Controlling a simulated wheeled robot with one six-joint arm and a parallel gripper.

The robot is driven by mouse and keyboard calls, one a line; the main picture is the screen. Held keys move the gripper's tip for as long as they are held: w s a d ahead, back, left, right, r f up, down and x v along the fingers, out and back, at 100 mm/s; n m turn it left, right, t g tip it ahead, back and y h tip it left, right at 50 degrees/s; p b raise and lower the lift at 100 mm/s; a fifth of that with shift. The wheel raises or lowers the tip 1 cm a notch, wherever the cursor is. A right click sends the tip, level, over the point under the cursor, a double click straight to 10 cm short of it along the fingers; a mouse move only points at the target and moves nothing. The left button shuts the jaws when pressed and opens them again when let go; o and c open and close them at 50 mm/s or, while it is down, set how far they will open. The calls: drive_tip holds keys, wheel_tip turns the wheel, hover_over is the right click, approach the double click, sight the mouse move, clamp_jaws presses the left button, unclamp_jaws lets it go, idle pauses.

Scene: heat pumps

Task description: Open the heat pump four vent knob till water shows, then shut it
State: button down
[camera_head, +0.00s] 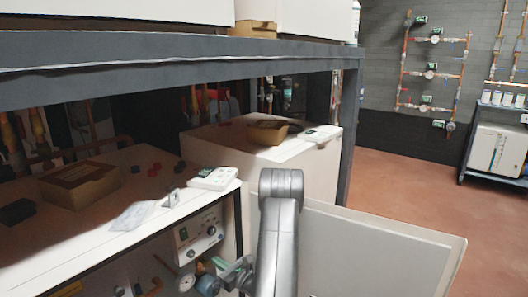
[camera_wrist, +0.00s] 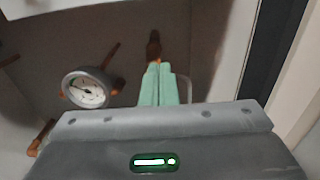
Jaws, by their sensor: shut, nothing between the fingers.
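My gripper (camera_wrist: 158,68) shows in the wrist view with its two pale green fingers together and nothing between them. A copper-brown fitting (camera_wrist: 153,45) stands just beyond the fingertips; I cannot tell whether it is the vent knob or whether the fingers touch it. A round dial gauge (camera_wrist: 88,88) sits left of the fingers, on copper pipework inside a pale casing. In the head view my gripper (camera_head: 221,263) reaches left into the open lower unit, beside a control panel with knobs (camera_head: 201,236). No water is visible. No label shows which heat pump this is.
An open pale door panel (camera_head: 375,255) stands right of my arm. A dark shelf beam (camera_head: 180,60) runs overhead. Boxes (camera_head: 80,183) and a white device (camera_head: 213,179) lie on the unit tops. The red floor (camera_head: 410,175) at right is clear.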

sight(207, 264)
drive_tip(key=v, duration=0.3)
drive_tip(key=shift+s+d, duration=0.25)
drive_tip(key=shift+r, duration=0.1)
drive_tip(key=w+a+p, duration=0.2)
drive_tip(key=a+p, duration=0.4)
drive_tip(key=shift+f+p, duration=0.25)
drive_tip(key=shift+p, duration=0.15)
idle(0.6)
drive_tip(key=shift+f+b, duration=0.25)
drive_tip(key=shift+b, duration=0.25)
idle(0.6)
